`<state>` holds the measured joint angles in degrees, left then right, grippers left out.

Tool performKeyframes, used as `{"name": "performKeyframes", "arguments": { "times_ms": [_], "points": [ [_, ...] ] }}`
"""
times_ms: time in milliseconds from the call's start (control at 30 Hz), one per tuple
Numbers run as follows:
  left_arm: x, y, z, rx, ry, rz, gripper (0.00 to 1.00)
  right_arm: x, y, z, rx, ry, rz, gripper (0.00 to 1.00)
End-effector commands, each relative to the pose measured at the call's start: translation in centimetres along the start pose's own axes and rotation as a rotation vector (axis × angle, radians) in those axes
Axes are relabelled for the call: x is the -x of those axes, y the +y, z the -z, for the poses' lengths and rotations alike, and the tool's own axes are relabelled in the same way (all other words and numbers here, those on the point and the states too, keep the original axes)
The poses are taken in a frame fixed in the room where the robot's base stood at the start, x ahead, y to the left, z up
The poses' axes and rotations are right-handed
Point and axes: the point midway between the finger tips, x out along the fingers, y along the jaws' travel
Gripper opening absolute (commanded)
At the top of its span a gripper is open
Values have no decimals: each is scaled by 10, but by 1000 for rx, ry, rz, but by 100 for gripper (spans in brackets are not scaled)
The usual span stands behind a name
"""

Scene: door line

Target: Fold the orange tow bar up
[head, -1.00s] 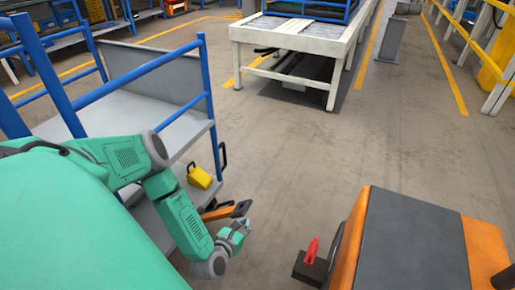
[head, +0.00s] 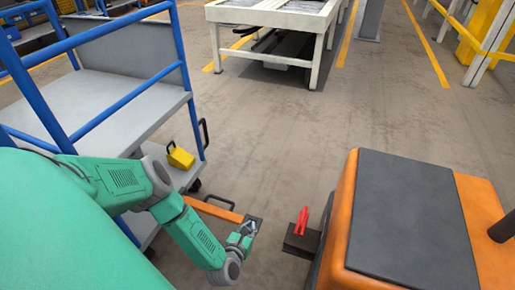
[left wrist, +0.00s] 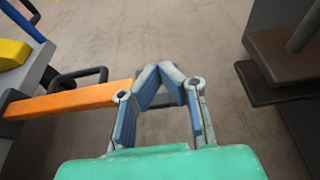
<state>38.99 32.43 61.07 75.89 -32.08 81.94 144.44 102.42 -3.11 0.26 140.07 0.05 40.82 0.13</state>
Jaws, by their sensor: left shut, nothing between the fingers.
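The orange tow bar (head: 212,209) sticks out from the low side of the grey cart (head: 110,105) towards the tug, roughly level. Its dark end piece lies by my left gripper (head: 243,236). In the left wrist view the orange bar (left wrist: 75,100) comes in from the left and passes behind the fingers, which hide part of its dark end. My left gripper (left wrist: 167,72) is shut with its fingertips together and nothing between them. Whether it touches the bar is unclear. My right gripper is not in view.
An orange tug (head: 345,215) with a dark top stands on the right. Its dark hitch (head: 300,240) carries a red pin (head: 301,221), close to the bar's end. A yellow block (head: 180,158) sits on the cart's lower deck. A white table (head: 270,15) stands behind; the floor between is clear.

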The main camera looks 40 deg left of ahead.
Motion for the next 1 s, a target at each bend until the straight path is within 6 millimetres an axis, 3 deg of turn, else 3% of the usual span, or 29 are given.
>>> {"name": "performKeyframes", "arguments": {
  "times_ms": [267,367,467,600,733,867,1000],
  "points": [
    [0,-4,1,-2,3,7,0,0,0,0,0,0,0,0],
    [5,-25,-4,-44,25,48,0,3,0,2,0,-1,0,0],
    [20,-71,-15,-169,70,153,0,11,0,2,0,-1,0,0],
    [71,-158,-39,-527,127,427,0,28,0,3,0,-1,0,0],
    [136,-205,-57,-969,104,724,0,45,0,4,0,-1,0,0],
    [198,-206,-72,-1439,12,1006,0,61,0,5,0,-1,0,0],
    [249,-162,-94,-1954,-127,1290,0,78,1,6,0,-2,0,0]
  ]
}}
